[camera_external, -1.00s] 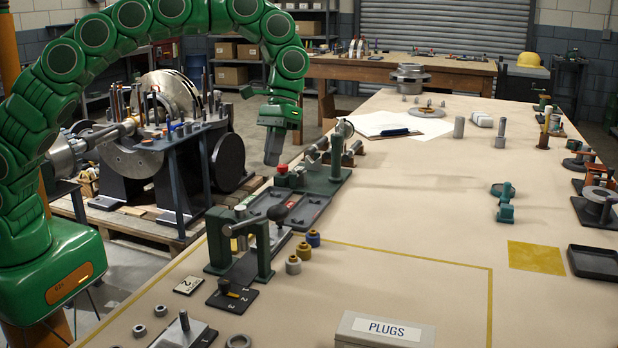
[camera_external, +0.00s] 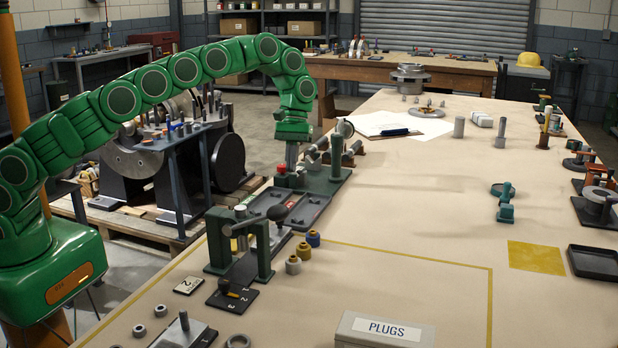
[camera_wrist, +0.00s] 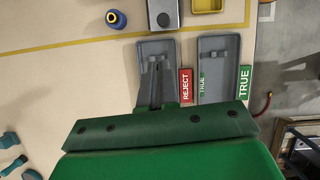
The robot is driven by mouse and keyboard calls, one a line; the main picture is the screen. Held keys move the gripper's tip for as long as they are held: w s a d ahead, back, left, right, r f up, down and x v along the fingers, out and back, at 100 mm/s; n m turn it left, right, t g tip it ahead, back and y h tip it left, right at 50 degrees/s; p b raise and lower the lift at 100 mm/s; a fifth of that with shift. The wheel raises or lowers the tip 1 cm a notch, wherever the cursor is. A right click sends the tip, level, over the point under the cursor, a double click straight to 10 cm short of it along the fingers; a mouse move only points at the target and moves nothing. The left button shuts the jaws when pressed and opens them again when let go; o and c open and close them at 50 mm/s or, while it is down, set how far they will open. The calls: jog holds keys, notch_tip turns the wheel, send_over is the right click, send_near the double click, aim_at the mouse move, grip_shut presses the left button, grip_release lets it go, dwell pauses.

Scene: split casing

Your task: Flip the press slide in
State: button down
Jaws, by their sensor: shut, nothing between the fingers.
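My gripper (camera_external: 291,166) is shut and empty, pointing down over the left side of the bench. In the wrist view its closed fingers (camera_wrist: 154,85) are over a grey tray (camera_wrist: 183,50) beside a red REJECT label (camera_wrist: 186,86). In the external view a red knob (camera_external: 281,168) is just left of the fingertips; I cannot tell if they touch. Nearer the camera stands a green frame (camera_external: 264,235) with a grey cylinder (camera_external: 241,214) and a black ball knob (camera_external: 277,212). I cannot tell for certain which part is the press slide.
A second green post (camera_external: 336,157) with grey cylinders stands just right of my gripper. A second tray (camera_wrist: 235,55) has green TRUE labels (camera_wrist: 244,84). Several plugs (camera_external: 293,264) stand by the frame. A PLUGS box (camera_external: 385,332) is in front.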

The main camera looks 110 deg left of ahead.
jog(key=s+a, duration=0.1)
jog(key=a+f, duration=0.1)
jog(key=shift+s+a+f+n, duration=0.2)
jog(key=shift+s+a+n, duration=0.15)
jog(key=shift+n, duration=0.05)
jog(key=x, duration=1)
jog(key=shift+f, duration=0.1)
jog(key=shift+w+d, duration=0.1)
jog(key=shift+d, duration=0.25)
jog(key=shift+w+d, duration=0.1)
jog(key=shift+d, duration=0.65)
jog(key=shift+w+d, duration=0.15)
jog(key=shift+d, duration=0.65)
